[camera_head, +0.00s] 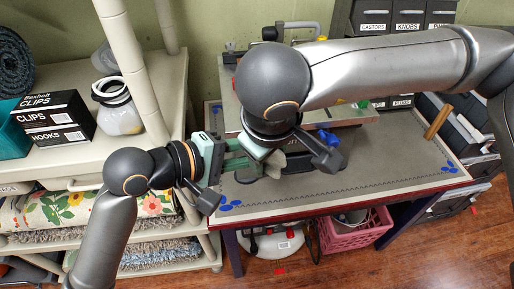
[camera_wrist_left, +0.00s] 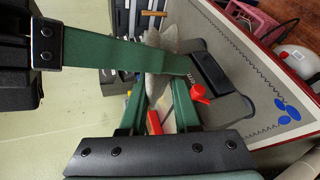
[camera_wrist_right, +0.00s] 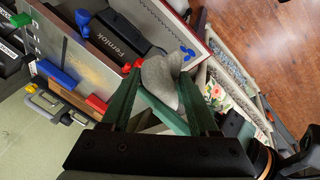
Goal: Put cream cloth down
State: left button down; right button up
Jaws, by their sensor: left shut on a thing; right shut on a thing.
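The cream cloth, greyish in this light, is a small bunched piece (camera_head: 274,165) held above the workbench (camera_head: 390,150). It also shows in the left wrist view (camera_wrist_left: 161,50) and the right wrist view (camera_wrist_right: 160,82). My left gripper (camera_head: 248,157) comes in from the left and is shut on the cloth. My right gripper (camera_head: 268,153) reaches down from the upper right and is shut on it too. The green fingers of both grippers nearly meet and cross at the cloth. My right arm hides part of the bench and the cloth in the head view.
A cream shelf unit (camera_head: 165,90) at left holds a black clips box (camera_head: 52,122) and a jar (camera_head: 117,105). A pink crate (camera_head: 355,232) sits beneath. The bench's right part is clear.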

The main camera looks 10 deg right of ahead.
jog(key=o, duration=1.4)
jog(key=shift+r, duration=0.1)
